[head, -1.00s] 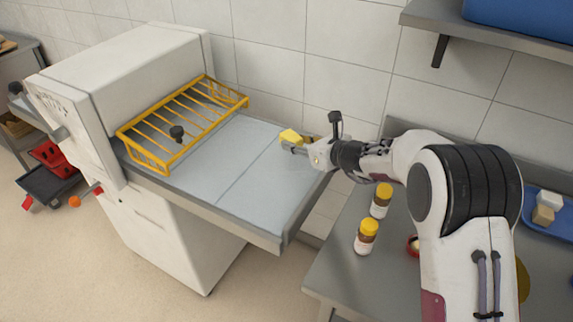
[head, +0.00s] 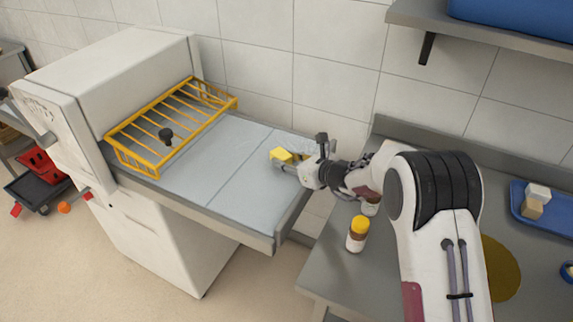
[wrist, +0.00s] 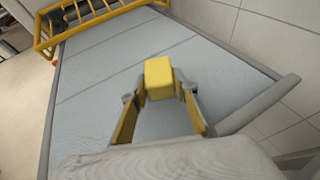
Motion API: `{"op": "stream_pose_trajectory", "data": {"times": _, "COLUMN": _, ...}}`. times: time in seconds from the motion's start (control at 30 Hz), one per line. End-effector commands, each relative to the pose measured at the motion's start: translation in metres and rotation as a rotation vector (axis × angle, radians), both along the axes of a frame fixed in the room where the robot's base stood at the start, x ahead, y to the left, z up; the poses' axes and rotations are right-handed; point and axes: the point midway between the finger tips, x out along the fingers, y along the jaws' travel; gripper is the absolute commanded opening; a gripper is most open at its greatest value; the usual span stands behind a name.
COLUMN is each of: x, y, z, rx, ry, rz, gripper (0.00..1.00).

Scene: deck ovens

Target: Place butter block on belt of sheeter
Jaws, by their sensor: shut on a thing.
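The yellow butter block (head: 281,155) is held at the tips of my gripper (head: 284,163), over the right part of the sheeter's belt (head: 215,165). In the wrist view the butter block (wrist: 159,77) sits between the two fingertips of my gripper (wrist: 160,92), with the grey belt (wrist: 90,110) beneath and beyond it. My gripper is shut on the block. The block looks a little above the belt; the exact gap cannot be told. The sheeter (head: 115,70) is a white machine with a yellow wire guard (head: 170,125) over the belt's left part.
A shelf (head: 470,30) hangs above on the tiled wall. The belt between guard and gripper is clear.

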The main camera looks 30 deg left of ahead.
Motion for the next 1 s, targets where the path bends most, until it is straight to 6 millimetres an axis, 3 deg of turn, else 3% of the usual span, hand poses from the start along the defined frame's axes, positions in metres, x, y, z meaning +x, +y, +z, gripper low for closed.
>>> {"op": "stream_pose_trajectory", "data": {"times": 0.2, "x": 0.0, "y": 0.0, "z": -0.017, "rx": 0.0, "ry": -0.002, "rz": -0.001, "gripper": 0.03}}
{"op": "stream_pose_trajectory", "data": {"times": 0.67, "x": 0.0, "y": 0.0, "z": -0.021, "rx": 0.001, "ry": 0.0, "rz": 0.0, "gripper": 0.03}}
{"op": "stream_pose_trajectory", "data": {"times": 0.7, "x": 0.0, "y": 0.0, "z": -0.021, "rx": 0.0, "ry": 0.0, "rz": 0.0, "gripper": 0.36}}
{"op": "stream_pose_trajectory", "data": {"times": 0.73, "x": 0.0, "y": 0.0, "z": -0.021, "rx": 0.0, "ry": -0.001, "rz": 0.0, "gripper": 0.44}}
{"op": "stream_pose_trajectory", "data": {"times": 1.0, "x": 0.0, "y": 0.0, "z": -0.021, "rx": 0.0, "ry": 0.0, "rz": 0.0, "gripper": 0.45}}
